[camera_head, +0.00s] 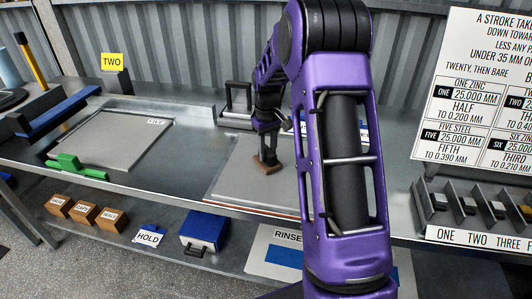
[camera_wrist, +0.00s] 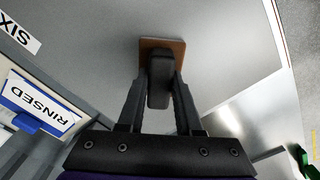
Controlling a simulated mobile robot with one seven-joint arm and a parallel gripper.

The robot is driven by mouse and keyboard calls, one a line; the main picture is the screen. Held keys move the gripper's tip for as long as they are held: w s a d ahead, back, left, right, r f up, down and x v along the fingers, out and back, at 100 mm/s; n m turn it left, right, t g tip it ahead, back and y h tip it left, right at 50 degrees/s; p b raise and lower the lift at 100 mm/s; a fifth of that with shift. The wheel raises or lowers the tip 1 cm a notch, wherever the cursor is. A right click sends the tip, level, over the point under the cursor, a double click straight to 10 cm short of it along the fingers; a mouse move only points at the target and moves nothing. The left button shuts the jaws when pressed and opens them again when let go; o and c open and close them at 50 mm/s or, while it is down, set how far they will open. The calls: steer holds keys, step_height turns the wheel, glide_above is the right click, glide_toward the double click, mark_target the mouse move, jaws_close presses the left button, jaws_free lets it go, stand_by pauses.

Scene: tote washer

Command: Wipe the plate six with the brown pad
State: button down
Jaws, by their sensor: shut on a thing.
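The brown pad (camera_head: 267,167) is a small brown block under a dark grip. My gripper (camera_head: 267,145) is shut on this grip, with the pad below the fingertips. The wrist view shows the fingers (camera_wrist: 160,95) on both sides of the grip and the pad's brown edge (camera_wrist: 176,44) beyond it. Plate six (camera_head: 236,188) is a flat grey plate on the bench; its label SIX (camera_wrist: 18,34) shows in the wrist view. The pad is over the plate's surface, inside its edges. I cannot tell whether it touches. My arm hides the plate's right part in the head view.
Another grey plate (camera_head: 118,138) lies left on the bench, with a green clamp-like piece (camera_head: 76,166) at its front edge. A dark block with a handle (camera_head: 237,112) stands behind plate six. A RINSED sign (camera_wrist: 42,104) stands beside the plate. Small brown blocks (camera_head: 84,212) sit on the lower shelf.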

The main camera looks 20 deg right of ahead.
mark_target(283, 174)
steer(key=shift+w+d, duration=0.15)
steer(key=shift+w, duration=0.05)
steer(key=shift+s+d, duration=1.05)
steer(key=shift+d, duration=0.45)
steer(key=shift+s+d, duration=1.05)
steer(key=shift+d, duration=0.5)
steer(key=shift+s+d, duration=1.05)
steer(key=shift+d, duration=0.45)
steer(key=shift+w+a, duration=0.2)
steer(key=shift+a, duration=3.05)
